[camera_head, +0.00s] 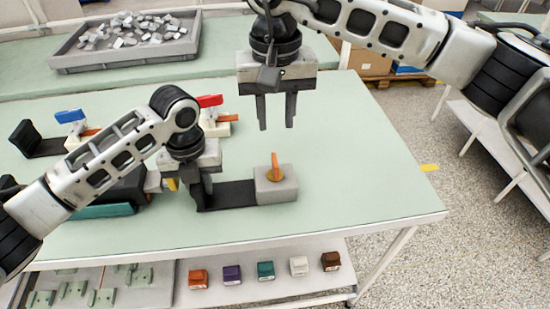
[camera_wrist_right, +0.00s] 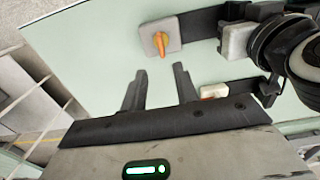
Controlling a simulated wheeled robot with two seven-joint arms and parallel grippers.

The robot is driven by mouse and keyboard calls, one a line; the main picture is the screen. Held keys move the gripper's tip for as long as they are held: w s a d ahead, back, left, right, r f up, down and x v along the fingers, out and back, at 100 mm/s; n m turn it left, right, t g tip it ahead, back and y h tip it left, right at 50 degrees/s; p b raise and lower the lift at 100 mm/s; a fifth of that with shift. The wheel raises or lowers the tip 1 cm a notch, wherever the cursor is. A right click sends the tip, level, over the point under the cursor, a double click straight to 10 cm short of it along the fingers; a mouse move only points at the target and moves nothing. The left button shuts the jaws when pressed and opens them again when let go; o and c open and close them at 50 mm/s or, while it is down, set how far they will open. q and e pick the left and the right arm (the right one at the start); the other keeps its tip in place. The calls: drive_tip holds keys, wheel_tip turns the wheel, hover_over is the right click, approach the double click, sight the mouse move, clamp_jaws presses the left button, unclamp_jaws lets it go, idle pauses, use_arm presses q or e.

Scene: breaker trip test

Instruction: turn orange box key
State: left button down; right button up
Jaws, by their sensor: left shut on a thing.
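The orange key (camera_head: 274,166) stands upright on a grey box (camera_head: 283,187) on the green table. In the right wrist view the orange key (camera_wrist_right: 161,43) shows on the light box (camera_wrist_right: 171,30). A flat black plate (camera_head: 236,193) runs left from the box to my left gripper (camera_head: 190,186). My left gripper is shut on what looks like the black plate's upright end, partly hidden by the fingers. My right gripper (camera_head: 276,112) is open and empty above the table, behind the key, and its spread fingers (camera_wrist_right: 160,88) point toward the table.
A red-lever device (camera_head: 215,122) and a blue-lever device (camera_head: 75,130) stand behind and left. A tray (camera_head: 180,58) of grey pieces is at the back. Several coloured blocks, including a teal one (camera_head: 266,270), lie on the lower shelf. The table's right side is clear.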

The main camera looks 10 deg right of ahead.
sight(275, 160)
wheel_tip(275, 160, down, 11)
drive_tip(key=shift+a+f, duration=0.1)
idle(0.3)
drive_tip(key=shift+c, duration=0.3)
clamp_jaws()
